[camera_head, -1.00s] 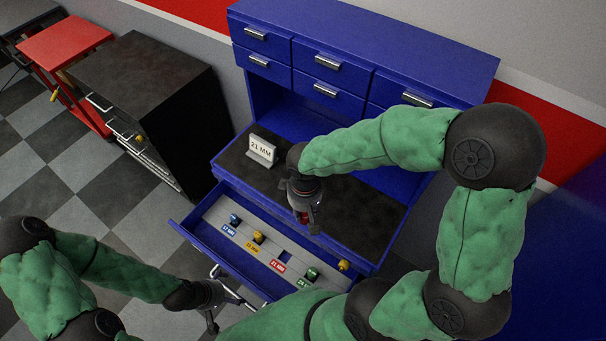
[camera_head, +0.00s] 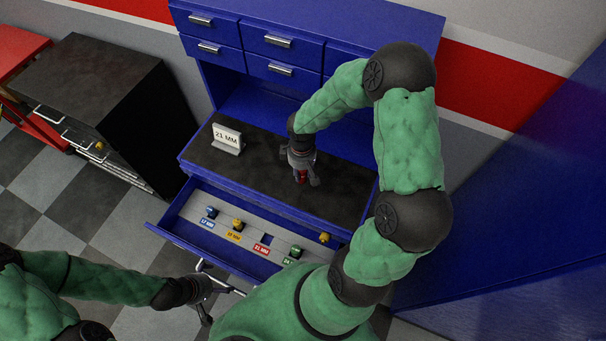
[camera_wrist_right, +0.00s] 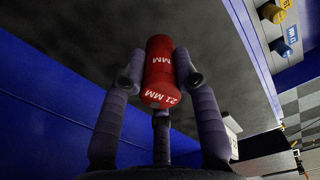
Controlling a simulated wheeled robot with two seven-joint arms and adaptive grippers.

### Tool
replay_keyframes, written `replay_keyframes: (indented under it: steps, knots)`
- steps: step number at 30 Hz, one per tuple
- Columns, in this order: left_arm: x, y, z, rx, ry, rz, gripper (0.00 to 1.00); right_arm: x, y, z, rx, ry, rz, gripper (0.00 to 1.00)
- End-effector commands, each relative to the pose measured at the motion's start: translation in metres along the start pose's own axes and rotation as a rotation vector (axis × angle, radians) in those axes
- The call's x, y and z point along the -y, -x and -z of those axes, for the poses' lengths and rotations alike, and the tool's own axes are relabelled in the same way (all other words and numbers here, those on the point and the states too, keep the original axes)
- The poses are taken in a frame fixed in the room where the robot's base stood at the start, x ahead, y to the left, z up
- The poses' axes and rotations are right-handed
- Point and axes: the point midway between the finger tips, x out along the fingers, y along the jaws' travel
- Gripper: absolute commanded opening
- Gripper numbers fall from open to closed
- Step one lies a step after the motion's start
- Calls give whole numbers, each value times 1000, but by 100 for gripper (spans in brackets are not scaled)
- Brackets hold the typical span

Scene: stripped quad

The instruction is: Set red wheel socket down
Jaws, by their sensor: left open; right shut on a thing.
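The red wheel socket (camera_wrist_right: 159,72), marked 21 MM, is held between the fingers of my right gripper (camera_wrist_right: 159,75) in the right wrist view. In the head view the socket (camera_head: 301,176) shows as a small red shape under my right gripper (camera_head: 303,172), over the dark worktop (camera_head: 345,196). I cannot tell whether the socket touches the worktop. My left gripper (camera_head: 205,306) is open and empty in front of the open drawer, by its handle. A white 21 MM sign (camera_head: 227,138) stands on the worktop to the left of my right gripper.
The open drawer (camera_head: 170,222) holds blue (camera_head: 211,212), yellow (camera_head: 238,224) and green (camera_head: 295,251) sockets, with an empty slot above the red label (camera_head: 261,249). A yellow piece (camera_head: 324,237) sits at its right. Blue upper drawers (camera_head: 270,52) rise behind. Worktop right of the gripper is clear.

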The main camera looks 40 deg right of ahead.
Motion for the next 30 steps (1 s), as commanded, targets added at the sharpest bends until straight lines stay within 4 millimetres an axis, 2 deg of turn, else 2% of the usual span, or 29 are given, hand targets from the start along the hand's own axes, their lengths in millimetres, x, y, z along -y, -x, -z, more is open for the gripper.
replay_keyframes:
  steps: [4, 10, 23, 24, 26, 30]
  knots:
    - [0, 1, 0, 0, 0, 0, 100, -9, -12, 0, 1, -1, 1, 0]
    - [-1, 2, 0, 0, 0, 0, 100, -7, -38, 0, 1, 1, 1, 0]
    - [1, -4, 0, 0, 0, 0, 100, -7, -43, 1, -1, 0, -1, 0]
    - [1, -3, 0, 0, 0, 0, 100, -7, -43, 0, 0, 0, 0, 36]
    - [1, -3, 0, 0, 0, 0, 100, -7, -42, 0, 0, 0, 0, 53]
    - [1, -2, 0, 0, 0, 0, 100, -7, -42, 0, 0, 0, 0, 55]
